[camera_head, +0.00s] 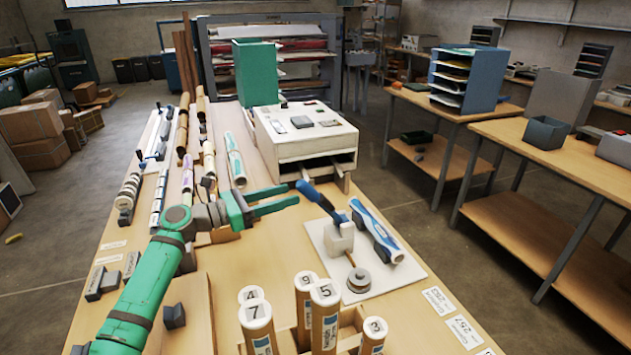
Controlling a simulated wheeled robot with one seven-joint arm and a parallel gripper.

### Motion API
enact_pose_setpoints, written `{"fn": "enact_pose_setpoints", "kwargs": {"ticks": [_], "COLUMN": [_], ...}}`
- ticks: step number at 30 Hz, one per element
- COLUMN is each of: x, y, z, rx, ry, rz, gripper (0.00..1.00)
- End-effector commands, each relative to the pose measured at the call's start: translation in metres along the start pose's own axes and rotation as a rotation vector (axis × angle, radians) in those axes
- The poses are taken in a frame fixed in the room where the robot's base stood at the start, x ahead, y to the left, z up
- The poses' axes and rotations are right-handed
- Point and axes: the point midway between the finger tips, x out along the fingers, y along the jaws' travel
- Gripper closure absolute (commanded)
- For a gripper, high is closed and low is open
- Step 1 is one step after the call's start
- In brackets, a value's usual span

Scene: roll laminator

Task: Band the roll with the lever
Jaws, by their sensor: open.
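My green gripper (292,195) is open and empty, its fingers pointing right above the table. The lever (318,200) has a blue handle that leans up to the left from a white block (339,239). The handle is just right of my fingertips, and I see no clear contact. A blue and white roll (373,227) lies on dark supports right of the lever. A grey spool (359,280) sits in front of the block. All stand on a white board (402,277). I cannot make out a band around the roll.
Several numbered brown tubes (324,312) stand upright in a wooden holder at the front. A white laminator (303,137) stands behind the lever, with a green box (255,73) behind it. Long rolls (235,160) lie left of it. Labels (464,331) lie along the right table edge.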

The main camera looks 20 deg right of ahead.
Motion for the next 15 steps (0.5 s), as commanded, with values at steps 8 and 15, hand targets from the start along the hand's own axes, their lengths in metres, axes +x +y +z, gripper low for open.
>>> {"fn": "enact_pose_setpoints", "kwargs": {"ticks": [8, 15], "x": [0.034, 0.076], "y": [-0.002, -0.002], "z": [0.0, 0.0], "rx": [0.001, -0.001], "ry": [0.002, 0.002], "rz": [-0.006, -0.006], "gripper": [0.55, 0.55]}}
